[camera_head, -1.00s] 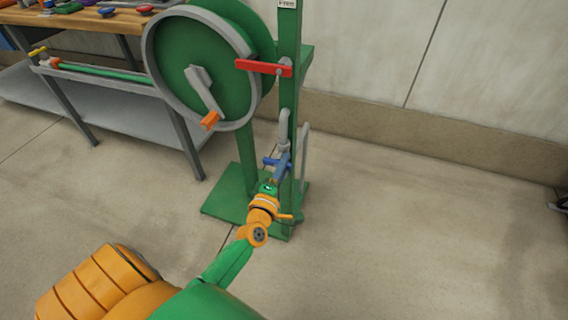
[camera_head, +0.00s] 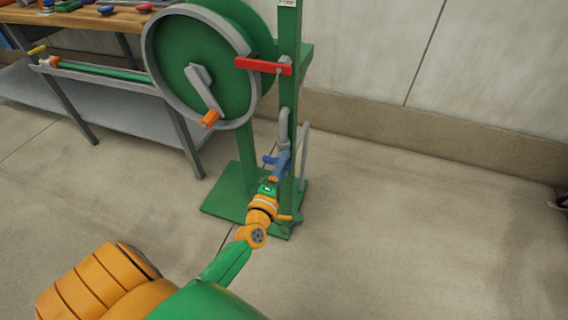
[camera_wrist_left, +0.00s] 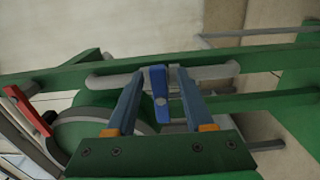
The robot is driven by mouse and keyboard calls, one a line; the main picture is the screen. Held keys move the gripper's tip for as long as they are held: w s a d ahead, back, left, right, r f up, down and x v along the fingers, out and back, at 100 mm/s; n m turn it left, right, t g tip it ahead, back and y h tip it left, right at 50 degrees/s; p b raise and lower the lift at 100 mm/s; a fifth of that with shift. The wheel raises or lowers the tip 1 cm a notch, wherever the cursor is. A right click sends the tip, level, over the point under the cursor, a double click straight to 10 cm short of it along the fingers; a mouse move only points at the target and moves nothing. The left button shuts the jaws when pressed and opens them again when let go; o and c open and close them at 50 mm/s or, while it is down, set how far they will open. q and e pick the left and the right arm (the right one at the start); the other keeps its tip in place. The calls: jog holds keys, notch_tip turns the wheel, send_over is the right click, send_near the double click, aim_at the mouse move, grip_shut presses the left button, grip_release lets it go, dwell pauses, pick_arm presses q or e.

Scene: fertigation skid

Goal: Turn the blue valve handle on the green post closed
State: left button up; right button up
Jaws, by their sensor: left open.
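The blue valve handle (camera_wrist_left: 160,94) shows in the left wrist view, standing lengthwise between the two fingers of my left gripper (camera_wrist_left: 158,100). A small gap shows on each side of the handle, and the gripper is open around it. Behind the handle a grey pipe (camera_wrist_left: 112,80) runs along the green post (camera_wrist_left: 60,76). In the head view my left gripper (camera_head: 278,170) reaches the valve on the lower part of the green post (camera_head: 290,95); its fingers and the blue handle (camera_head: 269,160) overlap there and are hard to separate. My right gripper is not in view.
A red lever (camera_head: 262,66) sticks out from the post above the valve. A green hose reel (camera_head: 180,70) with an orange-knobbed crank stands left of it. A workbench (camera_head: 120,22) with coloured parts is at the back left.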

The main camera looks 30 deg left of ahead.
pick_arm(q)
jog(key=v, duration=0.6)
jog(key=shift+s+p, duration=0.25)
jog(key=shift+p, duration=0.05)
jog(key=shift+d, duration=0.1)
